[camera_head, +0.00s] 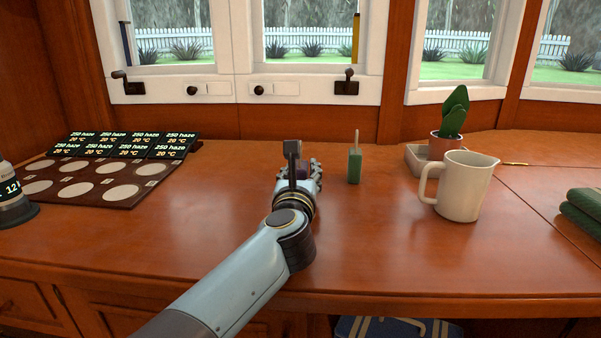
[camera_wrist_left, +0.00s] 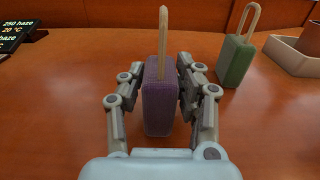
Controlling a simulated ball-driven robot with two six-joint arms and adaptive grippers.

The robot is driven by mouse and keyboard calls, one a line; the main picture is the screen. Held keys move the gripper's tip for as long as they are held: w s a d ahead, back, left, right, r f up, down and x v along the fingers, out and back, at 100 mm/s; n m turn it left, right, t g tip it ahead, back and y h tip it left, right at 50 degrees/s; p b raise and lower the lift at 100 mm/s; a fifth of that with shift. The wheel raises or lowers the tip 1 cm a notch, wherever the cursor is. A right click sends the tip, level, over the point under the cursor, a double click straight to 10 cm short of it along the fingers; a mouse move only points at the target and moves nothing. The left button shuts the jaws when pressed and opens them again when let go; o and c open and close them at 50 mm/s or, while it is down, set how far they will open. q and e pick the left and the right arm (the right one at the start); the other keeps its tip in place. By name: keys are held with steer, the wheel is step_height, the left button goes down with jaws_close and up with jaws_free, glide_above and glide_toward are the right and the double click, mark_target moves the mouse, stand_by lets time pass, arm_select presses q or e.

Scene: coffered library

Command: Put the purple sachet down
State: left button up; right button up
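The purple sachet (camera_wrist_left: 160,98), with a tan loop on top, is upright between the two fingers of my left gripper (camera_wrist_left: 161,80) in the left wrist view. The fingers lie close against its two sides, and the gripper looks shut on it. Its base is at or just above the desk; I cannot tell whether it touches. In the head view my left gripper (camera_head: 306,172) is low over the desk and hides most of the sachet (camera_head: 303,172). My right gripper is not in view.
A green sachet (camera_head: 354,167) stands just right of my gripper. Farther right are a cream jug (camera_head: 464,187) and a potted plant (camera_head: 447,145). A brown board with pale discs (camera_head: 122,193) and small black signs (camera_head: 120,144) is at the left. The desk (camera_head: 400,250) in front is clear.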

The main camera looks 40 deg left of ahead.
arm_select(q)
steer(key=shift+o, duration=1.4)
